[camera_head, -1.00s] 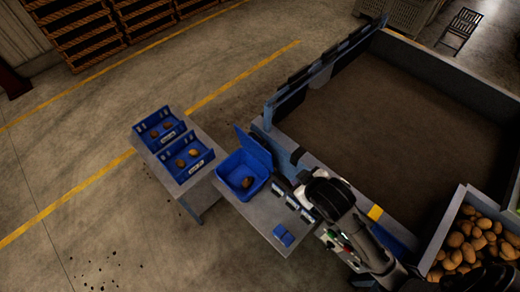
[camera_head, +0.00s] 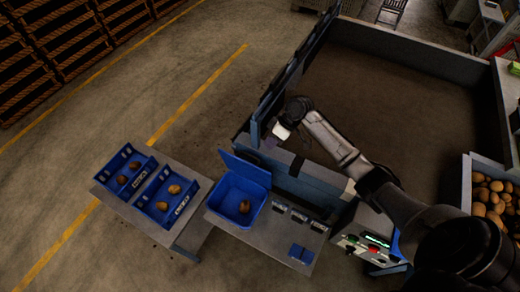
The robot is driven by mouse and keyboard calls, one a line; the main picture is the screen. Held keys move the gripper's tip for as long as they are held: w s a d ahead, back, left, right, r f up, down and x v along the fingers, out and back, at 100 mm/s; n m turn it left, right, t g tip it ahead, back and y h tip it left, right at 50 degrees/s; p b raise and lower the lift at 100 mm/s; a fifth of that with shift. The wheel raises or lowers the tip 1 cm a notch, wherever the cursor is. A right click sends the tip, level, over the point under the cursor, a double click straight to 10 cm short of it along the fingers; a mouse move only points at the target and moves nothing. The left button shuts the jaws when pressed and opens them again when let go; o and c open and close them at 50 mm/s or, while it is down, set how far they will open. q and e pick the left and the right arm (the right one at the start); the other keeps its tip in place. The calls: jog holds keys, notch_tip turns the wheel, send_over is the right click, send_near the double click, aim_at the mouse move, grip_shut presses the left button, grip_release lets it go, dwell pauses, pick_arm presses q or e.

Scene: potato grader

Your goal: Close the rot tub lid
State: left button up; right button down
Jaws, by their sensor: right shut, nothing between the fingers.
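My right arm comes in from the lower right. My right gripper (camera_head: 270,143) is shut and empty, beyond the raised lid and a little to its right, near the machine's blue side wall. It looks apart from the lid. The fingertips are small and dark. My left gripper is not in view.
Two blue trays (camera_head: 148,160) with potatoes stand on a table to the left. Small dark holders (camera_head: 298,215) and a blue item (camera_head: 301,254) lie right of the tub. A control box (camera_head: 372,247) stands farther right. A large bed (camera_head: 400,110) lies beyond.

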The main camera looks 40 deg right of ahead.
send_over(259, 163)
notch_tip(259, 163, down, 6)
jog(key=shift+w+f, duration=0.1)
jog(key=shift+x, duration=0.9)
jog(key=shift+a+p, duration=0.1)
jog(key=shift+p, duration=0.3)
